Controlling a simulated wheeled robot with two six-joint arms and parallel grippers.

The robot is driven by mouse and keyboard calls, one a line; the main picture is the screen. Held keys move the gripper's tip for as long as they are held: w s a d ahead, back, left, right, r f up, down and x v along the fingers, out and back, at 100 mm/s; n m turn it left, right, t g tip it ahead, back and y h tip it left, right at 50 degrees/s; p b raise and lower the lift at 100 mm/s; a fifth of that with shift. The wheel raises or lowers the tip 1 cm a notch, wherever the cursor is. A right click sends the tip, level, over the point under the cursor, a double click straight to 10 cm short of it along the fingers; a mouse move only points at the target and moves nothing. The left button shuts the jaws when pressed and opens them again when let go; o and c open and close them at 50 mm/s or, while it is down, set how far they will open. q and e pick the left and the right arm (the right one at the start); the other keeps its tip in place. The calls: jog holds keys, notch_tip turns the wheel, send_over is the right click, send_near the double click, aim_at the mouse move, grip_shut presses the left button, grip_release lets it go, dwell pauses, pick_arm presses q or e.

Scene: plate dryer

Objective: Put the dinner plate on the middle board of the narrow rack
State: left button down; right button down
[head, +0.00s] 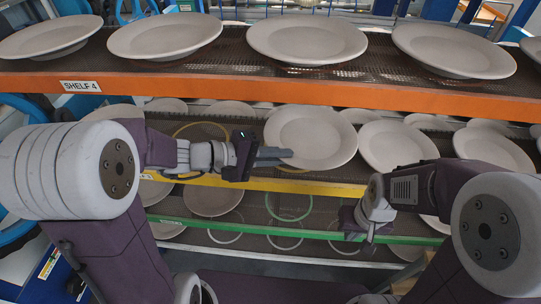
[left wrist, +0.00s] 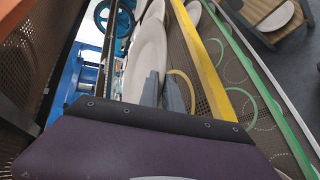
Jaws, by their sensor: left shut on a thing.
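The dinner plate (head: 311,136) is pale and round, and it also shows in the left wrist view (left wrist: 147,55). My left gripper (head: 276,156) is shut on its left rim, with the fingers visible in the left wrist view (left wrist: 162,92). The plate is over the yellow-edged board (head: 300,186) of the rack; I cannot tell whether it touches the board. A yellow ring (head: 200,123) is marked on that board, left of the plate. My right gripper (head: 357,220) hangs low in front of the green-edged board; its fingers are not clear.
An orange-edged shelf (head: 270,90) labelled SHELF 4 runs above, carrying several plates (head: 306,40). More plates (head: 397,147) stand on the yellow-edged level. A green-edged board (head: 290,229) with ring marks lies below. A blue wheel (left wrist: 115,18) is beside the rack.

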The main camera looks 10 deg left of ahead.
pick_arm(q)
jog(key=s+d+r, duration=0.4)
jog(key=shift+s, duration=0.4)
